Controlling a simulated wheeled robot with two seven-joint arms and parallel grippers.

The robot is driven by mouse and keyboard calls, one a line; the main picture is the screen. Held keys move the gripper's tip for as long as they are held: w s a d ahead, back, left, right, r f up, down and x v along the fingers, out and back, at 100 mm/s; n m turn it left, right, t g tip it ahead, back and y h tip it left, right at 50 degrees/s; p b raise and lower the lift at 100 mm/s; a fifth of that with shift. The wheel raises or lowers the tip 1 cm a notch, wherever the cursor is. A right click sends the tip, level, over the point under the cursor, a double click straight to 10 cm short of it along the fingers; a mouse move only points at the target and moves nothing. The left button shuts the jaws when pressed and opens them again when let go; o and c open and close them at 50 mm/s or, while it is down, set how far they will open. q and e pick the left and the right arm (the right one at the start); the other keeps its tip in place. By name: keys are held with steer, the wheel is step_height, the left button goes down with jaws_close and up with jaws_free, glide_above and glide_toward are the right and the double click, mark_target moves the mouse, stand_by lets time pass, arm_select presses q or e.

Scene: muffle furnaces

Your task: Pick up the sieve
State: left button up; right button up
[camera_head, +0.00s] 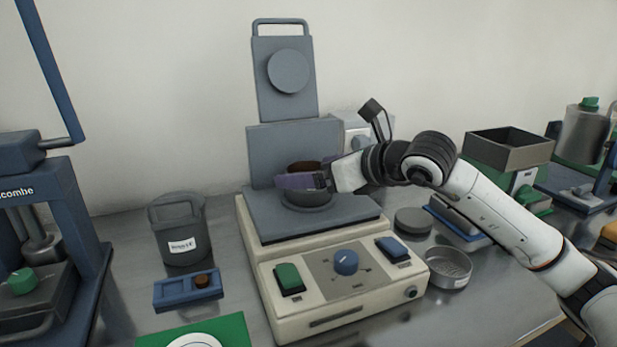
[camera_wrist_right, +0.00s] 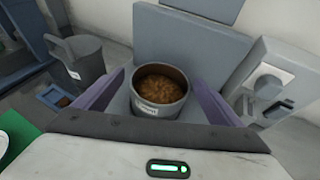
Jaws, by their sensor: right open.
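A shallow round metal pan that looks like the sieve (camera_head: 448,267) lies on the bench to the right of the cream machine. My right gripper (camera_head: 302,181) is away from it, over the machine's grey plate. In the right wrist view, the right gripper's purple fingers (camera_wrist_right: 158,82) are open on either side of a grey labelled pot (camera_wrist_right: 157,108) with brown grainy contents. The pot stands on the plate; whether the fingers touch it is unclear. In the head view the fingers partly hide the pot (camera_head: 309,198). My left gripper is not in view.
The cream machine (camera_head: 340,290) has a raised grey lid (camera_head: 285,85) behind the pot. A grey bucket (camera_head: 180,233) and blue tray (camera_head: 188,290) stand left. A round grey lid (camera_head: 413,221) and open-topped box (camera_head: 508,152) are to the right, near my forearm.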

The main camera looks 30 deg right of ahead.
steer(key=shift+x, duration=0.75)
steer(key=c, duration=1.6)
steer(key=shift+c, duration=0.2)
steer(key=shift+r, duration=0.1)
step_height(320, 180, up, 10)
steer(key=p, duration=0.2)
